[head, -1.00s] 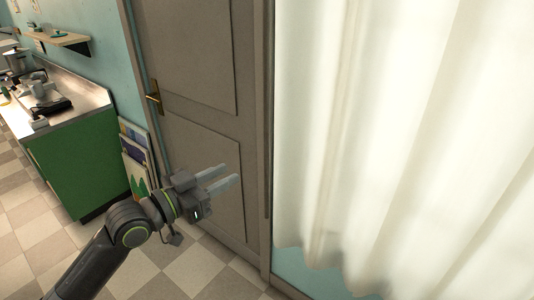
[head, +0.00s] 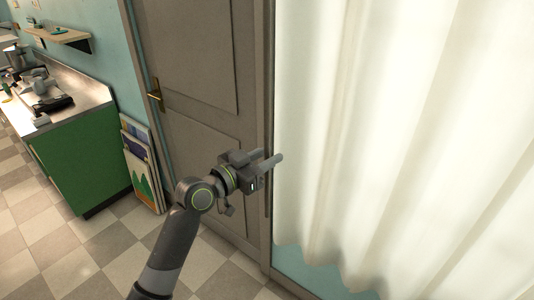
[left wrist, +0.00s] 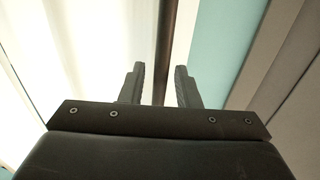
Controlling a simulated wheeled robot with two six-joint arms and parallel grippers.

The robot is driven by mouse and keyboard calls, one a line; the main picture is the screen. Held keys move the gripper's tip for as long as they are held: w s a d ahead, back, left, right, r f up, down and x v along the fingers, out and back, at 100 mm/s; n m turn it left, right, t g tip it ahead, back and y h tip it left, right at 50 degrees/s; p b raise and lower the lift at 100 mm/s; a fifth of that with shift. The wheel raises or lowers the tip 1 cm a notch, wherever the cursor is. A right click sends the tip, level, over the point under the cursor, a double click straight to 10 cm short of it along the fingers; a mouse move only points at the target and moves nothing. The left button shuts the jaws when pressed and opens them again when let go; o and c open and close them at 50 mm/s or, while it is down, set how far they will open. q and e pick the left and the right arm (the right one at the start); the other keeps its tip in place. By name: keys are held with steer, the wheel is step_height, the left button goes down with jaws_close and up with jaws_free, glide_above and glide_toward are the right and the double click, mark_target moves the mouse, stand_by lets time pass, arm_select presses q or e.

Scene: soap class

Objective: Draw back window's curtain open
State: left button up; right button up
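The white curtain (head: 400,130) hangs in long folds over the right half of the head view, and its lower edge shows above a strip of teal wall. A thin dark vertical bar (head: 268,190) runs along its left edge. My left gripper (head: 274,163) is at that edge, in front of the door frame. In the left wrist view the gripper (left wrist: 161,82) has its two fingers apart, with the dark bar (left wrist: 166,45) showing between them, further off or level I cannot tell. The curtain (left wrist: 80,45) is bright on the left there. My right gripper is not in view.
A grey-brown door (head: 195,60) with a brass handle (head: 156,97) stands left of the curtain. Framed pictures (head: 143,170) lean by the wall. A green counter (head: 80,160) is further left. The checkered floor (head: 90,255) is clear.

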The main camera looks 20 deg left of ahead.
arm_select(q)
steer(key=shift+w, duration=0.1)
jaws_close()
steer(key=shift+d+f, duration=0.1)
stand_by(0.3)
